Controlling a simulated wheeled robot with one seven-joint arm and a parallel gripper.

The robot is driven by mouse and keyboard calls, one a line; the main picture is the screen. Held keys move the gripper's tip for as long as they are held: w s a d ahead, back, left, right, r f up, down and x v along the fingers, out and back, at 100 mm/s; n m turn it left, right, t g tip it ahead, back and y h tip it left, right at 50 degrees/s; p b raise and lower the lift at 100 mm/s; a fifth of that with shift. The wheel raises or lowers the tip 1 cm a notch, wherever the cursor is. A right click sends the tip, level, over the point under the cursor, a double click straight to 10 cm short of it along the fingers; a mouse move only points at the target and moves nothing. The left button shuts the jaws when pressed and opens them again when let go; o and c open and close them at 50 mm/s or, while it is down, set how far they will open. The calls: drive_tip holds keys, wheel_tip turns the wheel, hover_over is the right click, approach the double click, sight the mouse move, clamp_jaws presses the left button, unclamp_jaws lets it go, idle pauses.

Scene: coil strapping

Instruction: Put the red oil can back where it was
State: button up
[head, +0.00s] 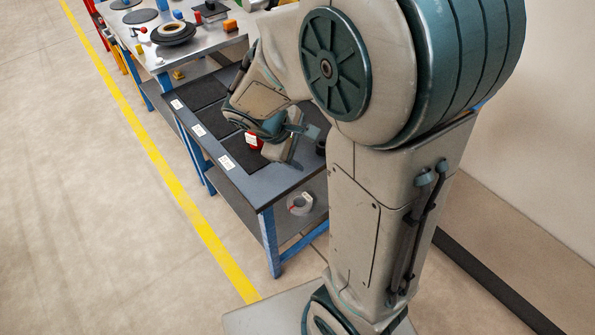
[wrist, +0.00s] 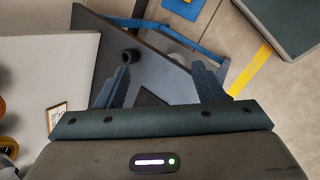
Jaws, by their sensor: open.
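The red oil can (head: 253,142), with a pale label, shows in the head view on the dark-topped bench (head: 262,187). It is beside and partly behind my gripper, which hides some of it. It seems to stand on or by the front dark mat, but I cannot tell exactly where its base is. My gripper (head: 299,143) is low over the bench, with its fingers apart and nothing visible between them. In the wrist view the two fingers (wrist: 165,88) are spread, with bench top and part of a dark mat beyond. The red can does not show in the wrist view.
Dark mats (head: 206,92) with white labels (head: 198,130) line the bench. A black cylinder (wrist: 130,57) stands near the bench edge. A lower shelf holds a grey-white round item (head: 300,204). A crowded pale table (head: 210,47) adjoins behind. Floor left of the yellow line (head: 165,165) is clear.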

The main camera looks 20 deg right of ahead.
drive_tip(key=s+a+r+m+y, duration=0.2)
drive_tip(key=s+r+m+y, duration=0.1)
drive_tip(key=s+m, duration=0.1)
drive_tip(key=s+a+r+m+t+y, duration=0.1)
drive_tip(key=s+a+r+m+y, duration=0.2)
drive_tip(key=s+m, duration=0.2)
drive_tip(key=shift+s, duration=1.05)
